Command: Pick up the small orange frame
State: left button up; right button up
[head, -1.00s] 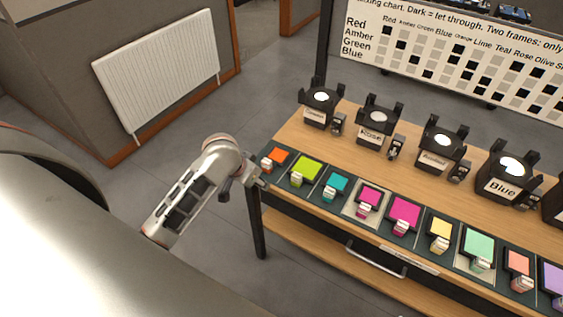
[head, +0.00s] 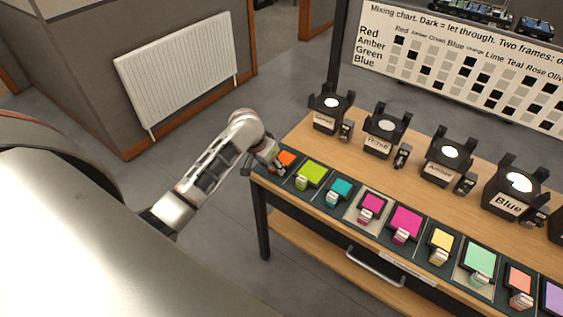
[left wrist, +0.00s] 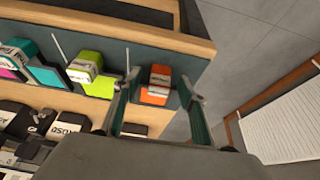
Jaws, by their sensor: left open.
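The small orange frame (head: 287,158) lies at the far left end of the row of coloured frames on the table. In the left wrist view the orange frame (left wrist: 157,85), with its label block, sits between the two fingers of my left gripper (left wrist: 163,88). The fingers are open, one on each side of it, and I cannot tell whether they touch it. In the head view my left gripper (head: 268,160) is at the table's left end and partly hides the frame. My right gripper is not in view.
A lime frame (head: 312,174) is the nearest neighbour, then a teal frame (head: 341,189) and several more along the dark strip. Black lamps stand behind on the wooden table top (head: 313,137). A drawer handle (head: 375,267) sticks out in front. A radiator (head: 180,75) is on the wall.

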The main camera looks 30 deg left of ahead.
pick_arm(q)
jog(key=shift+w+f, duration=0.15)
jog(key=shift+f, duration=0.35)
grip_shut()
jog(key=shift+r, duration=0.15)
notch_tip(320, 180, up, 21)
dwell(0.4)
